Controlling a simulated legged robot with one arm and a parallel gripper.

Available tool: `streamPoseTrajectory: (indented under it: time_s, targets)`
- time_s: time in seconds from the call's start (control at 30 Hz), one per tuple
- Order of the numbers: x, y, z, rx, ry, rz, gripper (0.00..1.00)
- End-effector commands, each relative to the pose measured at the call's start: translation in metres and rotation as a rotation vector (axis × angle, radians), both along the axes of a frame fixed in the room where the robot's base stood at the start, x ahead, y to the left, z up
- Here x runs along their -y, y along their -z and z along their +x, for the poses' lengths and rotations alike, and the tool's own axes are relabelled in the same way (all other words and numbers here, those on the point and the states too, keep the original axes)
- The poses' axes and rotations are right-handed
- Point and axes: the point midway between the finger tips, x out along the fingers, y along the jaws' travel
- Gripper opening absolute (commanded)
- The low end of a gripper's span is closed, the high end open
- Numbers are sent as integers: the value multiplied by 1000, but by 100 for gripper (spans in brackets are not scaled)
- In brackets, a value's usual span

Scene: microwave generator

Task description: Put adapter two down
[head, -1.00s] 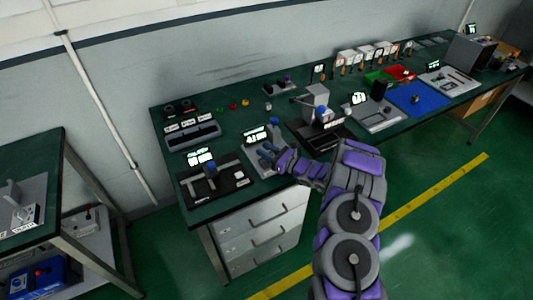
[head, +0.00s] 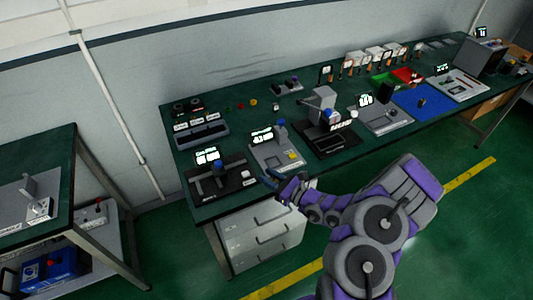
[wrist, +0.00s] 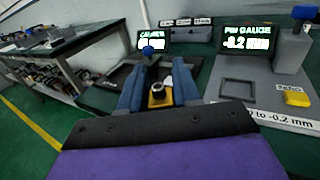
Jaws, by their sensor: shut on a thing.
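My gripper (wrist: 158,92) is shut on a small brass-yellow piece with a dark round top, taken to be adapter two (wrist: 158,98). It sits between the two blue-grey fingers. In the head view my gripper (head: 272,178) is near the bench's front edge, in front of the pin gauge station; the piece cannot be made out there. The pin gauge station (head: 270,158) is a grey plate.
The caliper station (head: 232,180) is left of the pin gauge station, with its display (wrist: 152,42) beyond my fingers. A yellow zero button (wrist: 296,98) is on the grey plate. A dark press-like station (head: 330,138) stands to the right. Drawers (head: 262,228) are below the bench.

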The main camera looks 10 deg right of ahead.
Motion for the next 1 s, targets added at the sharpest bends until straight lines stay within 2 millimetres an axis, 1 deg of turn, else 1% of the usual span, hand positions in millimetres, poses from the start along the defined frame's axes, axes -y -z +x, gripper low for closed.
streamPoseTrajectory:
  time_s: [0.17,0.27,0.33,0.47,0.5,0.7,0.8,0.87,1.0]
  targets:
    - [-1,-2,-3,2,2,-2,0]
    - [1,-10,2,3,19,-1,0]
    - [4,-21,10,4,41,-2,0]
    - [11,-51,28,7,100,1,0]
    - [14,-62,34,8,120,2,0]
    - [27,-113,55,7,219,0,0]
    - [31,-139,62,9,263,2,0]
    - [34,-153,64,6,288,2,0]
    - [39,-187,67,6,345,0,0]
